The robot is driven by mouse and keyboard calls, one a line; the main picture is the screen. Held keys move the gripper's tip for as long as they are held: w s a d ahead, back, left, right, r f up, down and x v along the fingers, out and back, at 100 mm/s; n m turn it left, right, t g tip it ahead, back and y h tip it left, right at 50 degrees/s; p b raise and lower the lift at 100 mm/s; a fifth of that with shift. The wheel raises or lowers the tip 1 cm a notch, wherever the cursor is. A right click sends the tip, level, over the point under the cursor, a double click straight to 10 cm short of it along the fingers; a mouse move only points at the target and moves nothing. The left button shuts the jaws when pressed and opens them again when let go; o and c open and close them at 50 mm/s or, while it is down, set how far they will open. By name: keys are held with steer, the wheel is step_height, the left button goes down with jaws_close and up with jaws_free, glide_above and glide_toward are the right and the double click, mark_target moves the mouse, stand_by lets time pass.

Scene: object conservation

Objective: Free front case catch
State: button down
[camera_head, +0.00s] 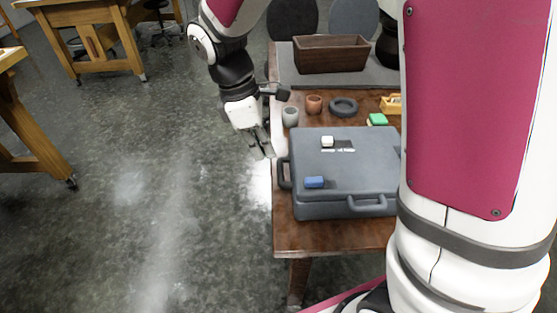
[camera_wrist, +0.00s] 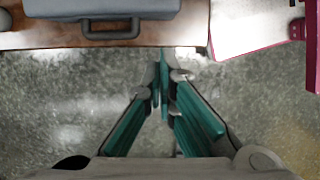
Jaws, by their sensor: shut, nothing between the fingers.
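The grey-blue case (camera_head: 355,155) lies closed on the wooden table in the head view. A handle (camera_head: 370,203) is on its front side and another handle (camera_head: 283,173) is on its left side. I cannot make out a front catch clearly. My gripper (camera_head: 268,152) is shut and empty, just left of the case near the table's left edge. In the wrist view my gripper (camera_wrist: 163,60) has its fingertips together over the floor. The case edge (camera_wrist: 60,8) and one handle (camera_wrist: 112,28) show at the top left there, apart from the fingers.
Behind are a grey cup (camera_head: 290,116), a terracotta cup (camera_head: 314,104), a dark ring (camera_head: 344,107), a green block (camera_head: 377,119) and a brown box (camera_head: 331,54).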

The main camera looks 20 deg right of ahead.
mark_target(308, 178)
steer(key=shift+s+d+f, duration=0.3)
steer(key=shift+d+f, duration=0.7)
steer(key=shift+f, duration=0.5)
steer(key=shift+s+d+f, duration=0.35)
steer(key=shift+d+f, duration=0.65)
steer(key=shift+f, duration=0.5)
steer(key=shift+s+d+f, duration=0.3)
steer(key=shift+d+f, duration=0.7)
steer(key=shift+f, duration=0.5)
steer(key=shift+s+d+p, duration=0.15)
steer(key=shift+s+d, duration=0.15)
steer(key=shift+d, duration=0.6)
steer(key=shift+s+d+p, duration=0.15)
steer(key=shift+s+d, duration=0.15)
steer(key=shift+d, duration=0.6)
